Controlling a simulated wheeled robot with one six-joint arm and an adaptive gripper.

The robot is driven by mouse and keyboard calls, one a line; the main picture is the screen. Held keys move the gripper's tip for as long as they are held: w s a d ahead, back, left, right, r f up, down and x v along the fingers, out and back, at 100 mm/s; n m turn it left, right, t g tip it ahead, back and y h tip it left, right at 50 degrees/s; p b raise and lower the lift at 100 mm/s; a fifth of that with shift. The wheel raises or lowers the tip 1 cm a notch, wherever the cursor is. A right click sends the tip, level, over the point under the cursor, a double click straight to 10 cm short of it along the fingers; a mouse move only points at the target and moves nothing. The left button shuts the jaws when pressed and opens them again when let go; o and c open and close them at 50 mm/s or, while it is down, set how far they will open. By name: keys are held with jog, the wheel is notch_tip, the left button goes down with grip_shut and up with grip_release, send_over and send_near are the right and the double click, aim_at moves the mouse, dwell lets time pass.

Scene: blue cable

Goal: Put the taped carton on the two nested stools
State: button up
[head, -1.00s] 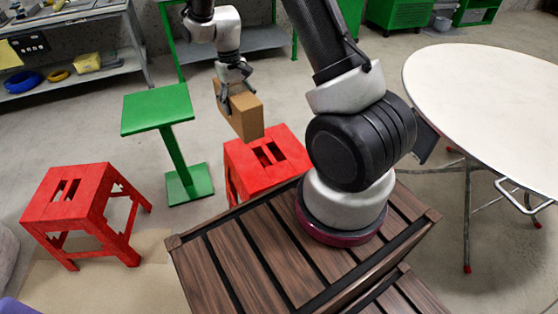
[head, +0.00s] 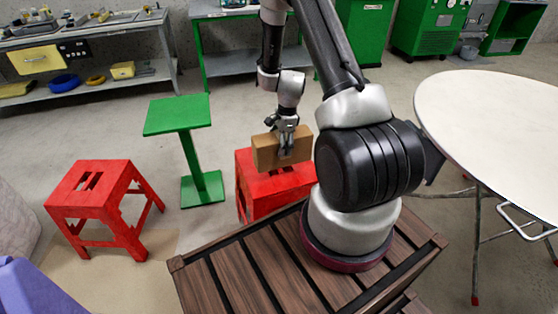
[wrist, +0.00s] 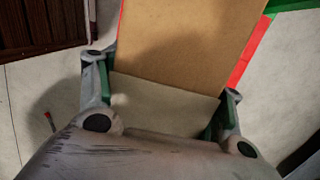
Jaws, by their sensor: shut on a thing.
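The brown carton (head: 268,151) is held by my gripper (head: 286,148) over the right red stool (head: 262,200) in the head view. It overlaps the stool's seat; whether it touches the seat I cannot tell. The right stool's lower part is hidden by the wooden slatted deck, so I cannot see clearly whether it is two nested stools. In the wrist view the carton (wrist: 190,45) fills the space beyond the fingers (wrist: 165,92), with a paler band nearest them. A red edge (wrist: 250,55) shows beside it.
Another red stool (head: 92,190) stands at the left. A green pedestal (head: 178,114) stands left of the carton, with a gap between. A white oval table (head: 500,120) is at the right. Shelves and green cabinets line the back.

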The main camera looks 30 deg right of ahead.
jog(key=shift+f, duration=3.3)
jog(key=o, duration=1.5)
jog(key=shift+f, duration=0.1)
